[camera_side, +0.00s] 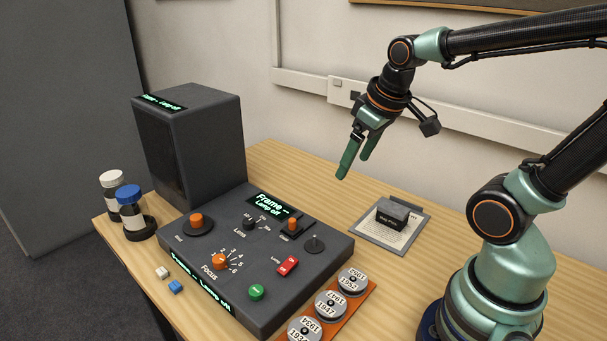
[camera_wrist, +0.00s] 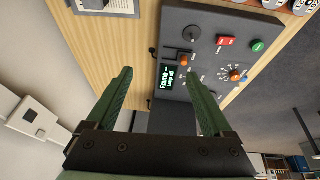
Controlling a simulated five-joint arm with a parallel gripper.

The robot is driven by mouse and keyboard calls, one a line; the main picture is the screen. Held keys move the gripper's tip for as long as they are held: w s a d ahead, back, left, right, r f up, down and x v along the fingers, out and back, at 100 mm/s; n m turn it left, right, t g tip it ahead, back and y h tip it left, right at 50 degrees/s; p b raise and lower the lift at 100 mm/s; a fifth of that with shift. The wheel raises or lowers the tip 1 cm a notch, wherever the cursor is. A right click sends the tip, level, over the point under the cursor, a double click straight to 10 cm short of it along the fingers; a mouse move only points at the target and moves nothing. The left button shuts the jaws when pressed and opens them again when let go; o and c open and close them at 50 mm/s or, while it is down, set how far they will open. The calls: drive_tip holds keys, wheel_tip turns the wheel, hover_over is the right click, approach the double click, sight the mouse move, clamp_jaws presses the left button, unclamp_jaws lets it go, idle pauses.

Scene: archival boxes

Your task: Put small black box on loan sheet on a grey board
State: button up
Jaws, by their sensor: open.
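The small black box (camera_side: 392,213), with a greyish top and a pale label on its front, sits on the printed white loan sheet (camera_side: 388,235). The sheet lies on the grey board (camera_side: 422,226) on the table, right of the control console. My gripper (camera_side: 353,168) is open and empty, in the air above and left of the board, apart from the box. In the wrist view my gripper (camera_wrist: 158,72) has its fingers spread towards the console. There the grey board (camera_wrist: 136,14) is cut off at the top left, with only a dark part of the box (camera_wrist: 93,4) showing.
A dark console (camera_side: 250,260) with knobs and a red switch fills the table's middle. A tall dark cabinet (camera_side: 190,140) stands behind it. Labelled round tins (camera_side: 331,304) sit on an orange tray at the front. Two capped bottles (camera_side: 128,205) stand left. Wood around the board is clear.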

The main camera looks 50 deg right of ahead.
drive_tip(key=a+r+t, duration=0.1)
drive_tip(key=a+r, duration=0.1)
drive_tip(key=a, duration=0.3)
drive_tip(key=shift+s+a+y, duration=0.35)
drive_tip(key=shift+s+y, duration=0.05)
idle(0.8)
